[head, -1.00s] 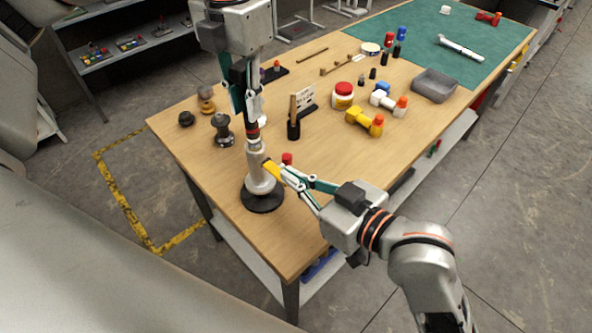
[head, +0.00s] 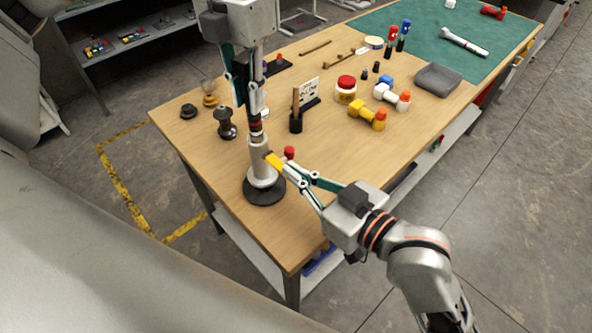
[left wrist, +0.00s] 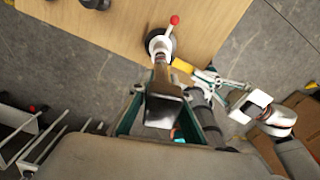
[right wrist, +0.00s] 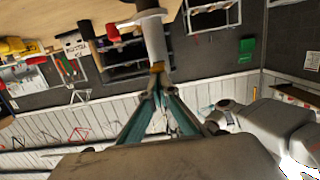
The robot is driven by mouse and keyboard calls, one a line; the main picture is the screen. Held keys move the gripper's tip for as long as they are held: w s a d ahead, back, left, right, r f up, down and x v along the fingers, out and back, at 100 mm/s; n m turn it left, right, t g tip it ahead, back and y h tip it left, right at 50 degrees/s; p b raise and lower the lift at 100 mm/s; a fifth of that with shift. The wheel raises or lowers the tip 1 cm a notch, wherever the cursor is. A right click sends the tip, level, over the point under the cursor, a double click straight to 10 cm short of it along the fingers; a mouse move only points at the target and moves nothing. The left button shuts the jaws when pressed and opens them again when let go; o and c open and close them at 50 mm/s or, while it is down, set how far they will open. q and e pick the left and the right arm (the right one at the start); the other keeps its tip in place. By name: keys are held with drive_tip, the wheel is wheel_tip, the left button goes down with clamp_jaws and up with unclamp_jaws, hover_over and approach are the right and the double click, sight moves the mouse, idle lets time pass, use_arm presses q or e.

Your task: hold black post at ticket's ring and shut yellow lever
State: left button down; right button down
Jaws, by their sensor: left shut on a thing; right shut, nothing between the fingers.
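A silver clamp stand (head: 261,160) with a round black base (head: 264,192) stands near the table's front left corner. My left gripper (head: 252,108) is shut on the black post (left wrist: 163,106) above the stand. The post's lower part, with reddish-brown bands (head: 256,127), meets the top of the stand's tube; its depth inside is hidden. The yellow lever (head: 273,160) sticks out at the right of the tube, and it also shows in the left wrist view (left wrist: 182,65). My right gripper (head: 285,168) is shut and empty, its tips at the lever's outer end; contact is unclear.
A red knob (head: 289,152) is close by the stand. A lettered card (head: 307,90) stands behind, beside a dark cup with a wooden handle (head: 296,118). Black spools (head: 225,124), a red-lidded jar (head: 346,90) and yellow dumbbell-like parts (head: 367,115) lie farther back.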

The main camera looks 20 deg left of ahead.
drive_tip(key=shift+f, duration=0.25)
drive_tip(key=shift+t+y, duration=0.4)
drive_tip(key=shift+y, duration=0.5)
drive_tip(key=shift+w+a+f, duration=0.1)
drive_tip(key=shift+a+f, duration=0.15)
drive_tip(key=shift+f, duration=0.9)
drive_tip(key=shift+w+a+f, duration=0.15)
drive_tip(key=shift+a+f, duration=0.05)
drive_tip(key=shift+f, duration=0.9)
drive_tip(key=shift+w+a+f, duration=0.1)
drive_tip(key=shift+a+f, duration=0.15)
drive_tip(key=shift+f, duration=0.9)
drive_tip(key=shift+d, duration=0.1)
drive_tip(key=shift+s+d+r, duration=0.15)
drive_tip(key=shift+d, duration=0.05)
drive_tip(key=s+d+f, duration=0.3)
drive_tip(key=d+f, duration=0.3)
drive_tip(key=d, duration=0.2)
drive_tip(key=shift+s+d, duration=0.3)
drive_tip(key=shift+d, duration=0.05)
